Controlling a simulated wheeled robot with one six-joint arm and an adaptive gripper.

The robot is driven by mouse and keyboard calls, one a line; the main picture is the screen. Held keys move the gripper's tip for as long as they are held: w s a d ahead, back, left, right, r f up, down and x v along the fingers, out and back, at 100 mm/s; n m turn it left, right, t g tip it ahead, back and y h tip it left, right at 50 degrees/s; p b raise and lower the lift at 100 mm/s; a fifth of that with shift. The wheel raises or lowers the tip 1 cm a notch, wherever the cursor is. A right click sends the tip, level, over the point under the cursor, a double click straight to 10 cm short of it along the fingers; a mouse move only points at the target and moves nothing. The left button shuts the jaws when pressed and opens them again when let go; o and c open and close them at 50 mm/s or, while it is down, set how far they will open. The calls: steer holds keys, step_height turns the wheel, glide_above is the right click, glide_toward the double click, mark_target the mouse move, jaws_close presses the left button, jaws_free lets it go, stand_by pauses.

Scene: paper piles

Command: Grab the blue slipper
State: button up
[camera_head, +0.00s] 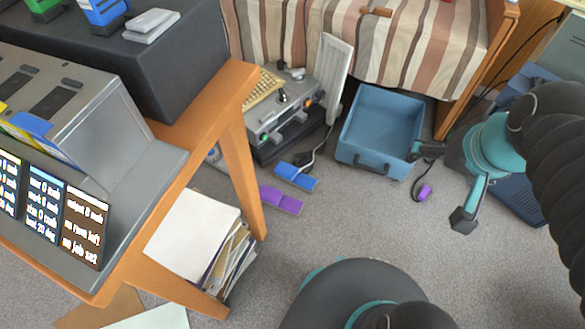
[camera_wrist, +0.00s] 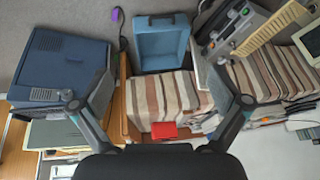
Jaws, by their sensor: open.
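The blue slipper (camera_head: 297,177) appears to be the small flat blue thing lying on the grey carpet in the head view, left of the blue bin. A similar purple flat thing (camera_head: 281,200) lies just in front of it. My gripper (camera_head: 446,183) is open and empty, its two fingers spread, well to the right of the slipper and apart from it. The wrist view also shows my open gripper (camera_wrist: 160,12) with nothing between the fingers. I cannot make out the slipper in the wrist view.
A blue bin (camera_head: 350,158) stands between slipper and gripper, towards the back. A grey device (camera_head: 286,118) with a cable is behind the slipper. A wooden desk leg (camera_head: 243,180) and paper pile (camera_head: 195,233) are at left. Carpet in front of the bin is clear.

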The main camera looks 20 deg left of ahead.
steer(key=w+a+f+m+g+y+b, duration=0.2)
steer(key=w+a+f+m+g+y, duration=0.3)
steer(key=w+a+f, duration=0.65)
steer(key=m+t+y+b, duration=0.4)
steer(key=m+y, duration=0.2)
steer(key=m, duration=0.9)
glide_above(296, 173)
steer(key=s+d, duration=0.3)
steer(key=d, duration=0.8)
step_height(296, 173, down, 44)
steer(key=r, duration=0.1)
steer(key=shift+m, duration=0.3)
steer(key=x, duration=0.4)
steer(key=f+b+x, duration=0.1)
steer(key=x, duration=0.3)
steer(key=shift+s+d, duration=0.15)
steer(key=shift+s, duration=0.05)
steer(key=shift+b+x, duration=0.35)
steer(key=shift+x, duration=2.55)
steer(key=shift+r, duration=0.1)
steer(key=c, duration=1.3)
